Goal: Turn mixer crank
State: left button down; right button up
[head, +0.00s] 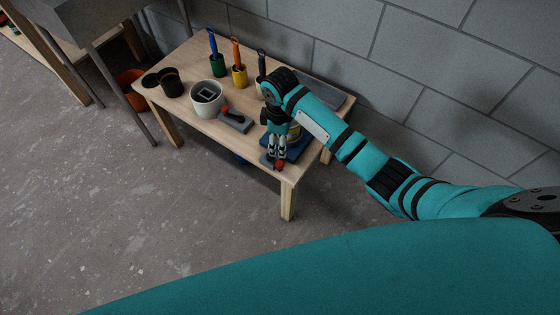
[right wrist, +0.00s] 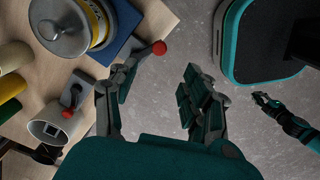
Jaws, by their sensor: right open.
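The mixer is a lidded metal pot with a yellow band on a blue base (right wrist: 122,47) at the table's near right corner. In the head view my arm hides much of the pot, and the blue base (head: 299,147) shows beside my gripper. The crank's red knob (right wrist: 159,47) stands out past the base; it also shows in the head view (head: 279,166). My right gripper (right wrist: 161,72) is open and empty, its fingertips on either side of the knob's line, just short of it. My left gripper (right wrist: 262,98) shows small in the right wrist view; its jaw state is unclear.
Beyond are a white bucket (head: 207,107), dark tins (head: 170,85) and cups with brushes (head: 239,77). A block wall (head: 430,60) stands behind the table. The floor in front (head: 150,220) is clear.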

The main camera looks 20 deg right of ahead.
aim_at(280, 163)
notch_tip(280, 163, down, 10)
jog(key=shift+f+b, duration=0.15)
jog(key=shift+b, duration=0.65)
jog(key=shift+f, duration=0.65)
jog(key=shift+c, duration=0.4)
grip_shut()
